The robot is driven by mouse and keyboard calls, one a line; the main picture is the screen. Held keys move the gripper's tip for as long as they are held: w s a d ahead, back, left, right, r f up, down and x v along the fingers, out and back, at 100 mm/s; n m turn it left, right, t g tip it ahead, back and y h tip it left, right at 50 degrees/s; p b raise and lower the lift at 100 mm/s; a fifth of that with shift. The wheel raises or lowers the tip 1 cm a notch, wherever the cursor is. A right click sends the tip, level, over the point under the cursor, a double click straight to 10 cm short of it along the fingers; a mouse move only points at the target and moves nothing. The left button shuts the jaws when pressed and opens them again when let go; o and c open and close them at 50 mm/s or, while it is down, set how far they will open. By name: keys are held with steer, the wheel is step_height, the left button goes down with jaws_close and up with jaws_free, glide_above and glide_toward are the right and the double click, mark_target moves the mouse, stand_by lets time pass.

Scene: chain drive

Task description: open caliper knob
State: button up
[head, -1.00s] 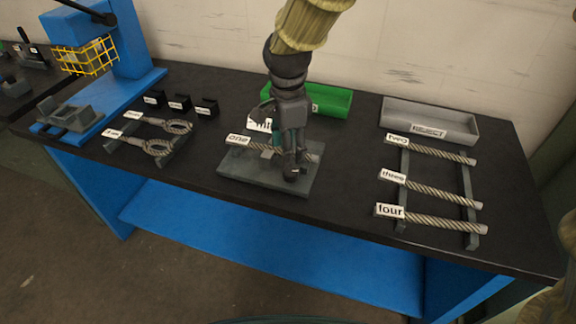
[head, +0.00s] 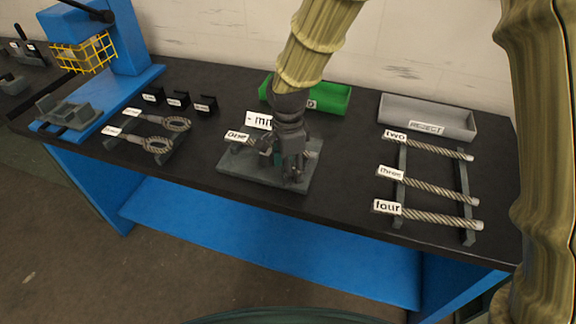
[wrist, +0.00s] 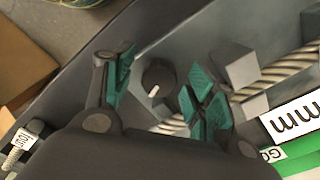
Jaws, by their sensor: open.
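The caliper knob (wrist: 158,78) is a dark round knob with a white mark, seen in the wrist view between my fingers. My gripper (wrist: 155,92) is open, with one teal-padded finger on each side of the knob; I cannot tell whether either touches it. In the head view my gripper (head: 292,178) is low over the grey caliper plate (head: 240,178) and hides the knob. A rope piece labelled "one" (head: 236,138) lies across the plate, partly hidden by my gripper. A white "mm" sign (head: 259,121) stands behind it.
A green tray (head: 335,98) and a grey REJECT tray (head: 430,118) stand at the back. Rope pieces "two", "three" and "four" (head: 440,190) lie on a rack to the right. Looped pieces (head: 158,145) and a blue press (head: 125,40) are at the left.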

steer(key=c, duration=1)
steer(key=shift+c, duration=0.2)
steer(key=shift+n, duration=0.3)
steer(key=shift+r+n+p, duration=0.1)
steer(key=shift+n+p, duration=0.75)
steer(key=shift+n, duration=0.05)
steer(key=n+p, duration=0.2)
steer(key=n, duration=0.1)
steer(key=shift+s+n, duration=0.1)
steer(key=shift+n, duration=0.2)
steer(key=n+p, duration=0.2)
steer(key=n, duration=0.3)
steer(key=shift+d+n, duration=0.15)
steer(key=shift+n, duration=0.15)
